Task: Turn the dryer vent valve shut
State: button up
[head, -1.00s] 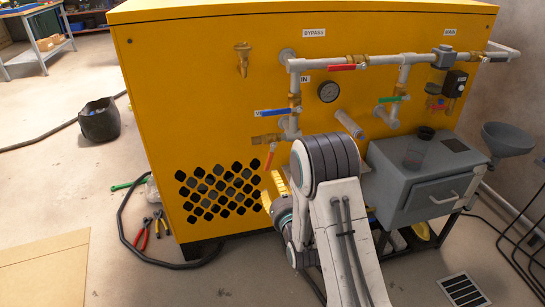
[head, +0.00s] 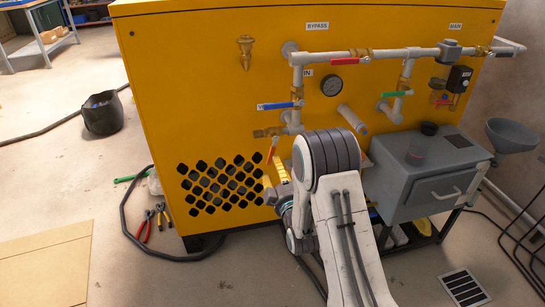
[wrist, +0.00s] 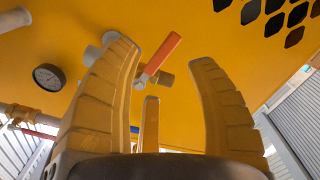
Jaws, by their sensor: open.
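A brass valve with an orange lever (head: 272,151) sits low on the left pipe of the yellow dryer panel. Its lever slants down, across the brass body. I read no vent label on it. In the wrist view, the orange lever (wrist: 162,54) shows between my fingers, pointing away from its pivot up and to the right. My gripper (head: 276,179) is just below the lever in the head view. In the wrist view, my gripper (wrist: 167,68) is open, with one finger left, one right and one below the lever. I see no clear contact.
A blue-handled valve (head: 276,105) and a gauge (head: 332,85) are above. A green handle (head: 393,94) and a pipe stub (head: 352,119) stick out to the right. A grey cabinet (head: 425,189) stands right of my arm. Pliers (head: 146,223) and a black hose (head: 124,226) lie on the floor.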

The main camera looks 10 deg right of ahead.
aim_at(272, 157)
jog(key=w+m+b, duration=0.1)
jog(key=m, duration=0.2)
jog(key=w+m+b, duration=0.1)
jog(key=m, duration=0.2)
jog(key=w+m+b, duration=0.1)
jog(key=m, duration=0.3)
jog(key=shift+w+f+b, duration=0.2)
jog(key=shift+w+b, duration=0.15)
jog(key=shift+w+r+b, duration=0.15)
jog(key=shift+w+b, duration=0.15)
jog(key=shift+w, duration=0.6)
jog(key=shift+w+r+b, duration=0.1)
jog(key=shift+w+b, duration=0.2)
jog(key=shift+w, duration=0.6)
grip_shut()
